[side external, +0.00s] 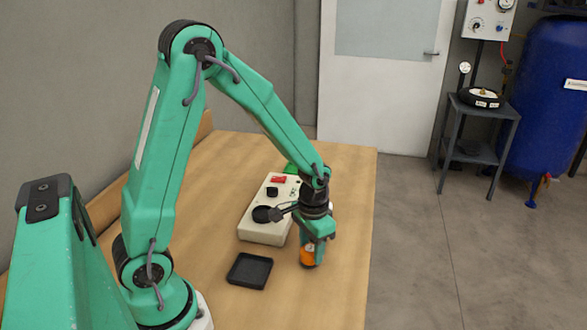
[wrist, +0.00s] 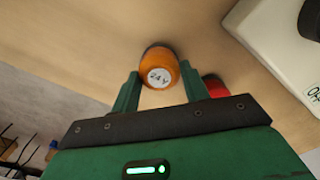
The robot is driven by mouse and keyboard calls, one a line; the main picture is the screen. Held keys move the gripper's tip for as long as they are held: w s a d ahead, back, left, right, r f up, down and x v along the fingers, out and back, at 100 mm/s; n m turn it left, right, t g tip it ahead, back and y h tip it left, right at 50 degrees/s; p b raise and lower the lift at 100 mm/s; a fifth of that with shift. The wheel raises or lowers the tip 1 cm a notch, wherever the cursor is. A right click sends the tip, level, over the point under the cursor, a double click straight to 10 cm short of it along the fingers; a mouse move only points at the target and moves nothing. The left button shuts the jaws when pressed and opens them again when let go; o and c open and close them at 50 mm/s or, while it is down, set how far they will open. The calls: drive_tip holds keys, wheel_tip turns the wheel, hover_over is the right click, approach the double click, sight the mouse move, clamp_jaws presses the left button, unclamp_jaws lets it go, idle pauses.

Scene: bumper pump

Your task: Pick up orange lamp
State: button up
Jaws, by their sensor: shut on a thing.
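The orange lamp (side external: 309,256) is at the right side of the wooden table, below my gripper (side external: 310,248) in the side view. In the wrist view the orange lamp (wrist: 159,69) shows a white label reading "24 V" and sits between the two green fingers of my gripper (wrist: 158,84). The gripper is shut on the lamp. Whether the lamp touches the table is hard to tell.
A cream control box (side external: 266,222) with a black knob and red display stands left of the gripper. A black tray (side external: 249,270) lies in front of it. In the wrist view a red thing (wrist: 215,87) lies just right of the fingers.

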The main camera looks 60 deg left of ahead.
sight(312, 248)
drive_tip(key=shift+r, duration=0.5)
wheel_tip(312, 248, up, 2)
drive_tip(key=shift+r, duration=0.1)
drive_tip(key=s+d+r, duration=0.5)
drive_tip(key=d+r, duration=0.1)
drive_tip(key=d, duration=0.4)
drive_tip(key=shift+s+d+r, duration=0.15)
drive_tip(key=shift+s+r, duration=0.15)
drive_tip(key=shift+r, duration=0.05)
